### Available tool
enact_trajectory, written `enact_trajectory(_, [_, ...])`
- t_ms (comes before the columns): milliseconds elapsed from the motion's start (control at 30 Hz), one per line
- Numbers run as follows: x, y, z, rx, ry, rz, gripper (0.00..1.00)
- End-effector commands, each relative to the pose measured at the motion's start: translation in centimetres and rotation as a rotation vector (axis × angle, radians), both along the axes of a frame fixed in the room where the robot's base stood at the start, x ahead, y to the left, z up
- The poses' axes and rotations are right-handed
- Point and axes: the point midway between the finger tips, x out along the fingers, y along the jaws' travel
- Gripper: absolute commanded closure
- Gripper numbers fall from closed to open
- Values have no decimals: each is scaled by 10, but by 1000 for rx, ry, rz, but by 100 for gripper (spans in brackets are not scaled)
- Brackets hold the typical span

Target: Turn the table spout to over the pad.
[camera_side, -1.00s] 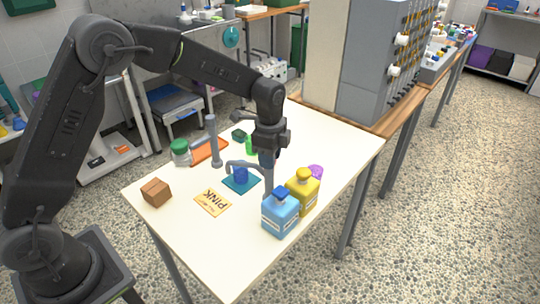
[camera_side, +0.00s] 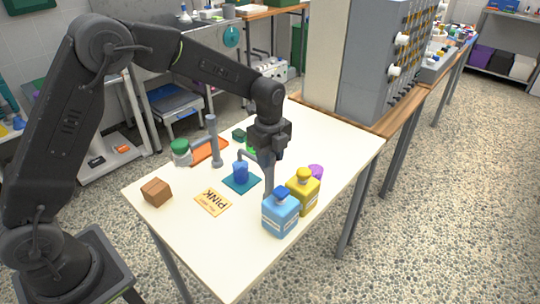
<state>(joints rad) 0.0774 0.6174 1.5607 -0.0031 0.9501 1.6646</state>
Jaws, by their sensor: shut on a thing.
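The grey table spout has an upright column (camera_side: 269,181) below my gripper and a curved pipe (camera_side: 249,156) reaching left. The pipe's end appears close above the blue cup (camera_side: 240,173) in the picture; its exact depth is hard to tell. The cup stands on the teal square pad (camera_side: 254,183). My gripper (camera_side: 271,157) points down at the top of the spout and is shut on it; the contact is partly hidden.
A blue bottle (camera_side: 280,214) and a yellow bottle (camera_side: 303,194) stand close in front of the spout, with a purple thing (camera_side: 316,171) behind. The front table is clear.

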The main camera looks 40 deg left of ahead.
Motion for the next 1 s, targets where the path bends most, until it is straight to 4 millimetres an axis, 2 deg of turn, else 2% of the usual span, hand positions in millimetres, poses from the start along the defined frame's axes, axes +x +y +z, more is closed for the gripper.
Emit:
enact_trajectory(333, [1,-1,2,0,-5,-8,100])
enact_trajectory(367, [1,-1,2,0,-5,-8,64])
enact_trajectory(600, [0,0,1,1,-2,-5,41])
enact_trajectory(867, [0,0,2,1,-1,-4,41])
enact_trajectory(1000, [1,0,14,1,-5,-4,41])
